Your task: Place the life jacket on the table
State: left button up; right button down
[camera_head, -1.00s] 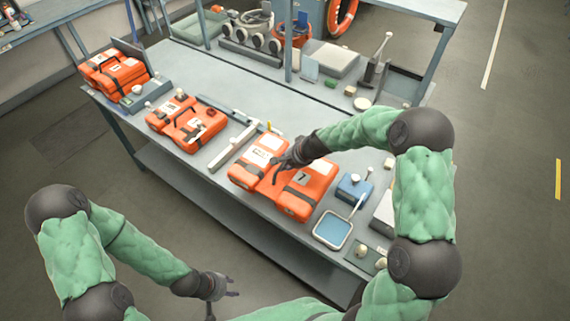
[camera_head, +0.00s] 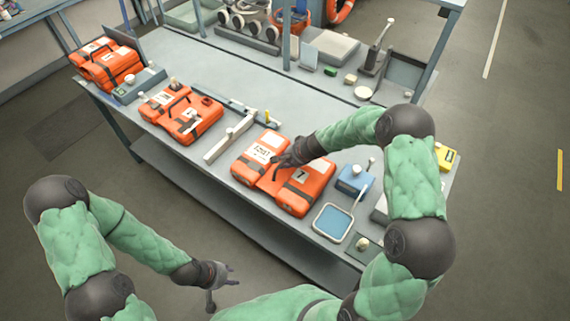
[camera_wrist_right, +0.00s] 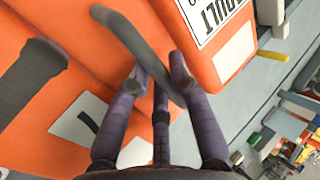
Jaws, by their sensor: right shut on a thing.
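An orange life jacket (camera_head: 304,197) with dark straps and white labels lies on the grey table (camera_head: 240,80) near its front edge. It also fills much of the right wrist view (camera_wrist_right: 50,85), where part of an "ADULT" label shows. My right gripper (camera_head: 280,170) is at the middle of the jacket and is shut on its dark strap; the fingers also show in the right wrist view (camera_wrist_right: 158,85). My left gripper (camera_head: 222,280) is empty, in front of the table and apart from it, with its fingers spread.
More orange jackets lie to the left, one at mid-table (camera_head: 188,118) and a stack at the far left (camera_head: 105,62). A grey bar (camera_head: 230,138) lies left of the held jacket. A blue-topped tray (camera_head: 333,223) and a blue box (camera_head: 354,180) stand close on its right.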

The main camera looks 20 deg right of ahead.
jog(key=shift+w+f, duration=0.1)
jog(key=shift+f, duration=0.1)
jog(key=c, duration=1.1)
grip_release()
jog(key=shift+f, duration=0.2)
jog(key=shift+c, duration=0.2)
jog(key=shift+r, duration=0.2)
jog(key=p+v, duration=0.2)
jog(key=v, duration=1)
